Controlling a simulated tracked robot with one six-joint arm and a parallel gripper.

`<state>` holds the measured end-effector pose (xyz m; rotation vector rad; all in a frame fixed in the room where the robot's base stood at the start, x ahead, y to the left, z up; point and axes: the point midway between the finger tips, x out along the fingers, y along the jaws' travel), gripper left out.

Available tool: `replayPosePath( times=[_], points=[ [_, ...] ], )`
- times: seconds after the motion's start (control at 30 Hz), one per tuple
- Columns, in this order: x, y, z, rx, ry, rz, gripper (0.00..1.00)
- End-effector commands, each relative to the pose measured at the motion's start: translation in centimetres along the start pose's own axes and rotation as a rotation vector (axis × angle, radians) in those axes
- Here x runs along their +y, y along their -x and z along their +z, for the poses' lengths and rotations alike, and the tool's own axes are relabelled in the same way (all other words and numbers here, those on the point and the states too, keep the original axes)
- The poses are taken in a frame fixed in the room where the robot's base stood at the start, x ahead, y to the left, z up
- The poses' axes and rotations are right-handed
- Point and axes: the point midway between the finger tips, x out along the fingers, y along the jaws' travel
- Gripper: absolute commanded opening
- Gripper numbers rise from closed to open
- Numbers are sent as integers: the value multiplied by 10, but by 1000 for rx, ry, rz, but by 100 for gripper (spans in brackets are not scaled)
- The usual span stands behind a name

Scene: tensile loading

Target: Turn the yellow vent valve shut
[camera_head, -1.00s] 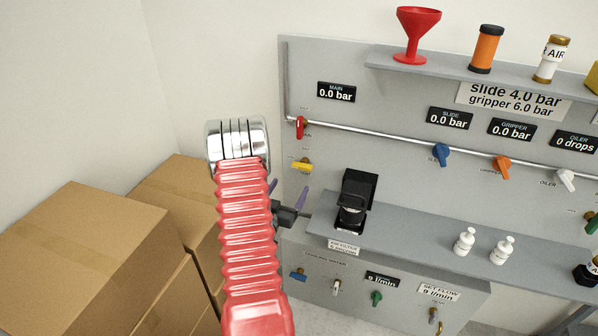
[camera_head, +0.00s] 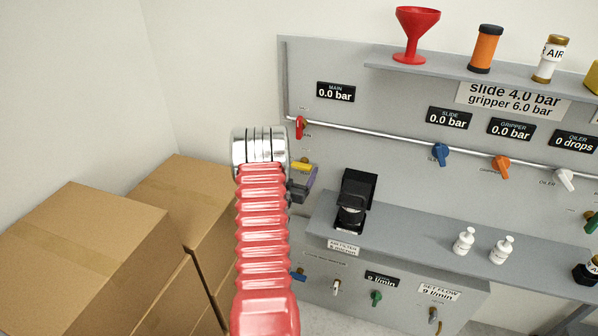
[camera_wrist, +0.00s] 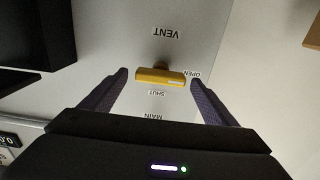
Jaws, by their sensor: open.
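The yellow vent valve (camera_head: 302,167) is on the grey panel, below the red main valve (camera_head: 300,127). In the wrist view its yellow handle (camera_wrist: 161,77) lies crosswise between the labels VENT and SHUT, with one end by the OPEN label. My gripper (camera_wrist: 160,86) is open, with its two purple fingers on either side of the handle. I see no clear contact. In the head view my gripper (camera_head: 311,178) is partly hidden behind my red arm, just by the valve.
A black air filter unit (camera_head: 353,200) stands on the grey shelf (camera_head: 420,222) to the right of the valve. A blue valve (camera_head: 299,275) is below. Stacked cardboard boxes (camera_head: 90,235) fill the left. A pipe runs across the panel above.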

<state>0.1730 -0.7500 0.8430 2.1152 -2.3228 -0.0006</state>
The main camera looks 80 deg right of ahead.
Motion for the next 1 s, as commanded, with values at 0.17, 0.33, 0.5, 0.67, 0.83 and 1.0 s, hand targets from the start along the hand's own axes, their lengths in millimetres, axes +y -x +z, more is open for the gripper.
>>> replayPosePath(
  times=[0.17, 0.33, 0.5, 0.67, 0.83, 1.0],
  points=[
    [0, 0, 0, 0, 0, -1, 78],
    [-1, 1, 0, 0, 0, -1, 66],
    [-1, 1, 0, 0, 0, -1, 55],
    [-1, 1, 0, 0, 0, -1, 43],
    [-1, 1, 0, 0, -2, -1, 40],
    [-1, 1, 0, 0, -21, -1, 40]
  ],
)
